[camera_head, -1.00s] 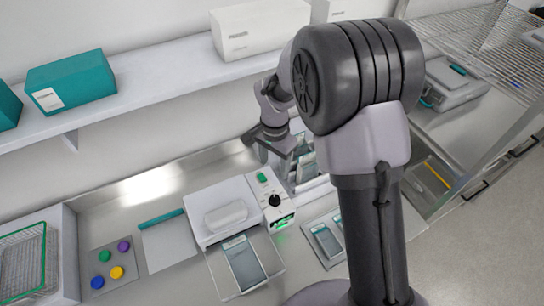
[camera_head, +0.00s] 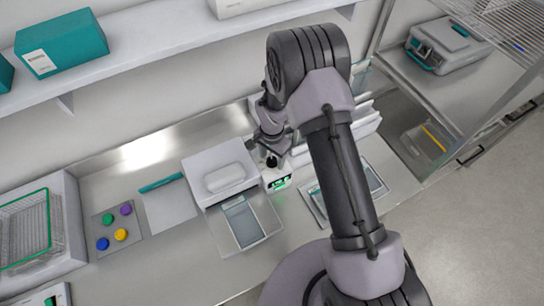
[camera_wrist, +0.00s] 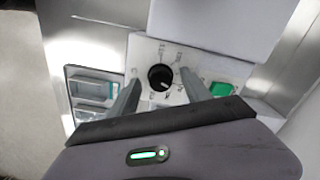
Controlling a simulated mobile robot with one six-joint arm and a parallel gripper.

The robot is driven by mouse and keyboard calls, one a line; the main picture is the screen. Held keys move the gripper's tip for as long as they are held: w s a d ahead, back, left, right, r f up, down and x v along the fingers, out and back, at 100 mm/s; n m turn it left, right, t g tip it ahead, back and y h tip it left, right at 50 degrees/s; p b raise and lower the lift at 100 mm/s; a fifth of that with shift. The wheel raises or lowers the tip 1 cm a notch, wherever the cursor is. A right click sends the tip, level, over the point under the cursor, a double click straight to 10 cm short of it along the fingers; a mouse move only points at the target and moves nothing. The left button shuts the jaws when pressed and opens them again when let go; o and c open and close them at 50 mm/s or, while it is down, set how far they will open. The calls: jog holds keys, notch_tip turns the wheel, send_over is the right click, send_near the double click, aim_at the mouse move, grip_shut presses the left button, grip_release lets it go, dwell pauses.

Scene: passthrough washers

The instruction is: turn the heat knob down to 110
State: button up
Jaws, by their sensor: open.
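The heat knob (camera_wrist: 160,77) is a round black dial with a light pointer mark, on a white panel with printed markings around it. The markings are too small to read surely. My gripper (camera_wrist: 160,95) is open, with one grey finger on each side of the knob in the wrist view and gaps between. In the head view my gripper (camera_head: 271,150) is over the knob (camera_head: 271,162) at the right end of the white machine (camera_head: 218,172).
A green button (camera_wrist: 221,89) sits right of the knob in the wrist view. A clear tray (camera_head: 262,222) projects from the machine's front. A tray with a pouch (camera_head: 375,178) lies to the right, partly behind my arm. Coloured discs (camera_head: 121,235) lie at the left.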

grip_shut()
